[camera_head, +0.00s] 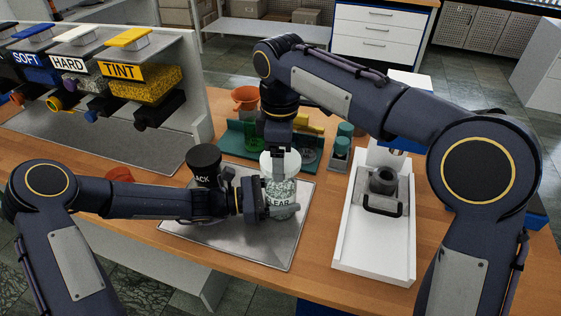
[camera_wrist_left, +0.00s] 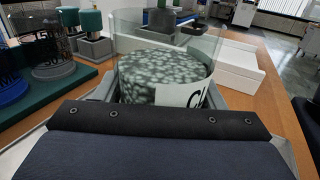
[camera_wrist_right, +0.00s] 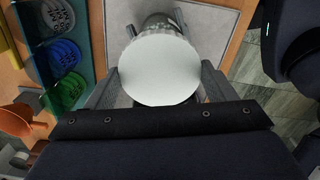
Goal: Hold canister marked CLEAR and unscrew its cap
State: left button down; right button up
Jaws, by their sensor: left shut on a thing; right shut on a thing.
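The canister marked CLEAR (camera_head: 284,203) stands upright on a metal plate (camera_head: 235,239). It is see-through, with pale green grains inside, and also shows in the left wrist view (camera_wrist_left: 165,80). My left gripper (camera_head: 266,200) is shut on its body from the left, partly hiding the label. My right gripper (camera_head: 279,158) points down from above and is shut on the white cap (camera_head: 291,160). In the right wrist view the round cap (camera_wrist_right: 160,68) lies between the two fingers. I cannot tell whether the cap is still seated on the threads.
A black-lidded canister (camera_head: 204,160) stands close behind my left forearm. A white tray (camera_head: 343,240) with a grey fitting is at right. A green rack (camera_head: 233,150) and an orange funnel (camera_head: 245,97) are behind. Labelled SOFT, HARD and TINT dispensers (camera_head: 145,84) stand at left.

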pick_arm(q)
jog(key=shift+c, duration=1.2)
grip_release()
